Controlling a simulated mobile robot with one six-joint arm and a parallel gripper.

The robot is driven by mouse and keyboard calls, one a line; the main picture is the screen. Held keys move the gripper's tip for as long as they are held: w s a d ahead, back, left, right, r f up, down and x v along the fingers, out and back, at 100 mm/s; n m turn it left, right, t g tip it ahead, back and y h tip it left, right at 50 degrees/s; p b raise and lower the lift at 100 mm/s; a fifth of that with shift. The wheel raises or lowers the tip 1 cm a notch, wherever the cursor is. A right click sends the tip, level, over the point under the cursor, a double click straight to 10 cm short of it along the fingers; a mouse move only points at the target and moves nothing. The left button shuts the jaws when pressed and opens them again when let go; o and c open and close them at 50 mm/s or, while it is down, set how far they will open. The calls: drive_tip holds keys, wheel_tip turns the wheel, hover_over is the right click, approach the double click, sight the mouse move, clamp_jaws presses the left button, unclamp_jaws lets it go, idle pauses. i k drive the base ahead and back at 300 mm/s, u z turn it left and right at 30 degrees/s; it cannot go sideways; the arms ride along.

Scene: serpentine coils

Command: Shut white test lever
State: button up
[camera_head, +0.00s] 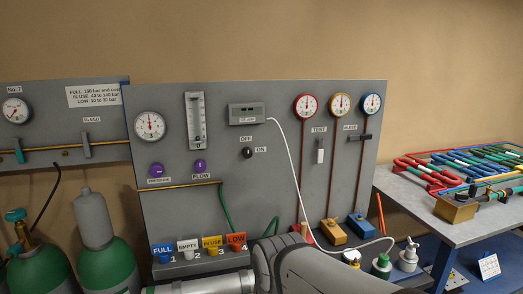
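The white test lever (320,155) is on the grey panel (270,185), below the TEST label (319,129). Its white handle points straight down from a dark pivot, between the pipes under the red and yellow gauges. My arm crosses the bottom middle of the view, well below the lever. The fingers of my gripper do not show, and nothing touches the lever.
A dark lever (361,137) lies crosswise to its right, by the BLEED label (350,127). A white hose (287,150) runs down from a grey display box (247,114). Green cylinders (108,267) stand at left. A table (410,190) with coloured coils stands right.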

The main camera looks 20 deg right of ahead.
sight(320, 150)
drive_tip(key=u, duration=0.4)
drive_tip(key=k, duration=1.15)
drive_tip(key=z, duration=0.3)
drive_tip(key=i, duration=1.1)
drive_tip(key=z, duration=0.8)
drive_tip(key=i, duration=0.4)
drive_tip(key=z, duration=0.05)
